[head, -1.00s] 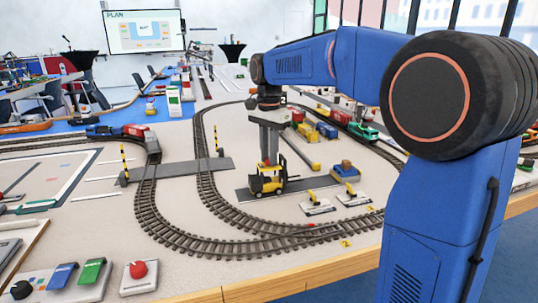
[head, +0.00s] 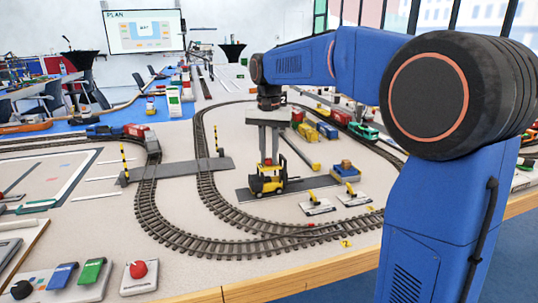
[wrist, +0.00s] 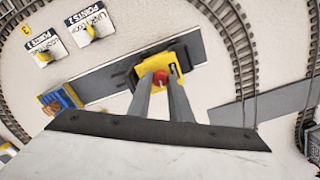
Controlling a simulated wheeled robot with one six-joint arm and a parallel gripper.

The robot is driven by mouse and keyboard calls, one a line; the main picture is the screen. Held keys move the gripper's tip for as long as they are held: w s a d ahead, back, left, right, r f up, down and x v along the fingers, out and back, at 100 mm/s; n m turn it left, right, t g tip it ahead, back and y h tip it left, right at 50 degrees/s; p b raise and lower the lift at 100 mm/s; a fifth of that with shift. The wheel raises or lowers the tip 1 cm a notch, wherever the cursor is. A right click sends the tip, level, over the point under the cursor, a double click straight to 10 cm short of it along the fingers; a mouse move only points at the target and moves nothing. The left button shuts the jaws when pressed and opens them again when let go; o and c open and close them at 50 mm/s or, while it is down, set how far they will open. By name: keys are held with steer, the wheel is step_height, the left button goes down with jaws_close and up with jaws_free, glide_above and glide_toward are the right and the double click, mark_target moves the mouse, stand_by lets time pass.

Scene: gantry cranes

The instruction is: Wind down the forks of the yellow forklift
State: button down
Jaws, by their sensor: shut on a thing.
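The yellow forklift (head: 262,186) stands on a dark grey strip inside the track loop. Its black mast (head: 283,168) is on its right side in the head view; the height of the forks is too small to tell. In the wrist view the forklift (wrist: 182,66) lies below my fingers, with a red knob (wrist: 160,76) on its top. My gripper (head: 269,161) points straight down over the forklift. In the wrist view its two fingertips (wrist: 160,79) are shut on the red knob, one on each side.
Curved track (head: 185,238) runs around the front. Colored wagons (head: 326,130) stand behind on the right.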

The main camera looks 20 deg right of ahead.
steer(key=n, duration=0.5)
steer(key=shift+n, duration=0.3)
steer(key=n, duration=0.4)
steer(key=shift+a, duration=0.1)
steer(key=n, duration=0.5)
steer(key=shift+n, duration=2.3)
steer(key=c, duration=1.6)
jaws_free()
steer(key=shift+r, duration=0.1)
